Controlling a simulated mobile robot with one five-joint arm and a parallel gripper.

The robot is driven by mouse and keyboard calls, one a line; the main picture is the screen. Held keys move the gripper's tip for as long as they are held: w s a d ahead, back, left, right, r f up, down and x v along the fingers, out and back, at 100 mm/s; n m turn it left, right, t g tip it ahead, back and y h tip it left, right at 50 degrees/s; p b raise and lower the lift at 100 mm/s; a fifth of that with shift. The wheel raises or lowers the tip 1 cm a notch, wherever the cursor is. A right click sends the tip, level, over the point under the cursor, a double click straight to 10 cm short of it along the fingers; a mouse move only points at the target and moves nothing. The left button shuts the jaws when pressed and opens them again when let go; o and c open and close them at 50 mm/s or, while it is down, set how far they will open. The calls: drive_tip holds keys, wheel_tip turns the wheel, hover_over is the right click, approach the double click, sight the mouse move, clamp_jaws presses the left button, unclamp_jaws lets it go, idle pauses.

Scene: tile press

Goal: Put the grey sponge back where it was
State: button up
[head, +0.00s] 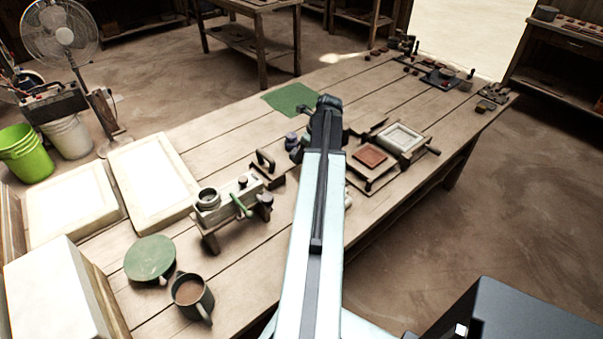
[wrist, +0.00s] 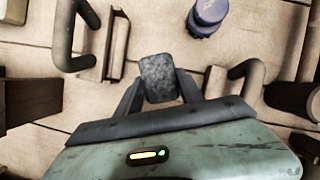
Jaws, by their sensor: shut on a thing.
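The grey sponge (wrist: 159,78) shows in the wrist view as a dark grey, speckled block. My gripper (wrist: 160,90) is shut on it, with a finger on each side. The wooden tabletop lies below the sponge; I cannot tell how high it is held. In the head view my arm reaches out over the middle of the table, and my gripper (head: 325,110) is at its far end, largely hidden by the arm. The sponge cannot be made out in the head view.
A tile press (head: 372,160) with a red tile stands right of my arm. A green mat (head: 290,98) lies beyond. A blue-purple jar (wrist: 207,14) is near the sponge in the wrist view. A mug (head: 192,297) and white slabs (head: 150,190) are at left.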

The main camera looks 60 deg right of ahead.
wheel_tip(320, 180, down, 5)
drive_tip(key=b, duration=0.4)
drive_tip(key=shift+f, duration=0.1)
drive_tip(key=shift+r+p, duration=0.25)
drive_tip(key=shift+p, duration=0.05)
drive_tip(key=shift+f, duration=0.15)
drive_tip(key=o, duration=1.2)
drive_tip(key=p+v, duration=1.1)
drive_tip(key=v, duration=0.1)
drive_tip(key=shift+w+r, duration=0.1)
drive_tip(key=shift+r, duration=0.15)
